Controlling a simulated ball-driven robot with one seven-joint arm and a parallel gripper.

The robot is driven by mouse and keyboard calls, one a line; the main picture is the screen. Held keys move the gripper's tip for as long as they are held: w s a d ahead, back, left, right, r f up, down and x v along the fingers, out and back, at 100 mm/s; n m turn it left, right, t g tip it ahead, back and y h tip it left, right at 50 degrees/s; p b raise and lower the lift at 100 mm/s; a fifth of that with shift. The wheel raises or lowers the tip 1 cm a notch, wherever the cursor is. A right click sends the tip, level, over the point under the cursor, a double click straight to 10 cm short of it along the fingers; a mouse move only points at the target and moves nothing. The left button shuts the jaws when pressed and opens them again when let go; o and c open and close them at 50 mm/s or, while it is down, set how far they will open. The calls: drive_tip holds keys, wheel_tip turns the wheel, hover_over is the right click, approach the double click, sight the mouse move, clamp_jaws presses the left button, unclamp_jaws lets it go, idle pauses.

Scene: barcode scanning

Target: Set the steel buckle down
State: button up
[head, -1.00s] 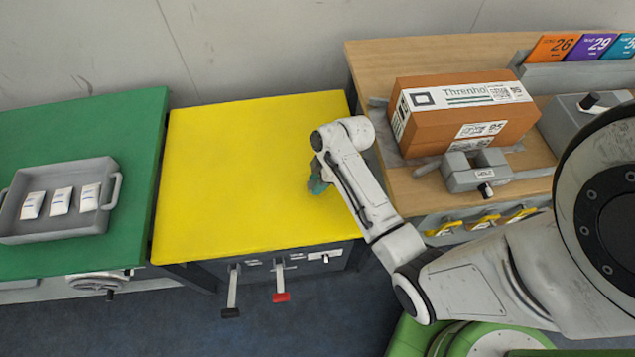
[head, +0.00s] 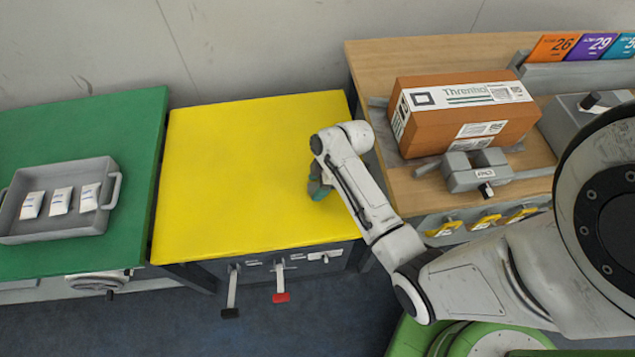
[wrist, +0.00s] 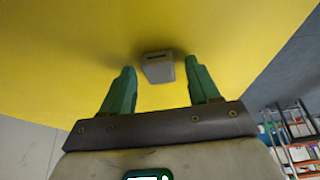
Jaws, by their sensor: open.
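The steel buckle (wrist: 158,68) is a small grey block with a dark slot near one edge. In the wrist view it lies on the yellow tabletop (wrist: 80,35), just beyond the fingertips and roughly between them. My gripper (wrist: 163,75) has two green fingers spread apart, with nothing held between them. In the head view my gripper (head: 318,190) hangs low over the right side of the yellow table (head: 230,180). The buckle is hidden there by my arm and gripper.
A grey tray (head: 60,235) with white packets stands on the green table at left. An orange-brown box (head: 425,135) and a grey clamp-like device (head: 478,178) are on the wooden bench at right. Most of the yellow tabletop is clear.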

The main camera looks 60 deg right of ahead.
drive_tip(key=v, duration=1.2)
drive_tip(key=s+a+m+g+h, duration=0.2)
drive_tip(key=s+a+m, duration=0.6)
drive_tip(key=a, duration=0.7)
drive_tip(key=shift+s+r+h+p, duration=0.35)
drive_tip(key=shift+s+r+h, duration=0.15)
drive_tip(key=shift+s, duration=0.45)
